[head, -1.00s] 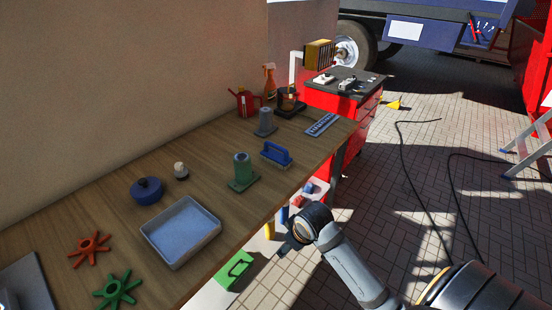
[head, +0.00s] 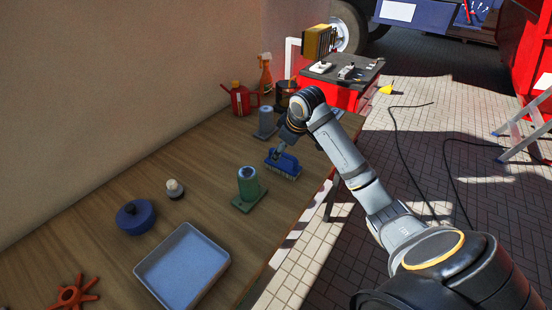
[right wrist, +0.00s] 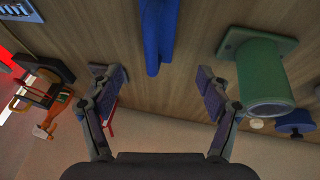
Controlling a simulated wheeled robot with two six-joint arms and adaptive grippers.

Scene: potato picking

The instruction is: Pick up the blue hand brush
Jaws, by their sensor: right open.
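The blue hand brush (head: 288,167) lies bristles down on the wooden workbench near its front edge. My right gripper (head: 279,153) reaches over the bench from the right, just above the brush's handle. My left gripper is not in view.
A green cylinder on a base (head: 248,186) stands close to the brush, and a grey one (head: 266,122) stands behind. A red can (head: 238,98) and a spray bottle (head: 265,72) are near the wall. A grey tray (head: 218,283) lies at the front.

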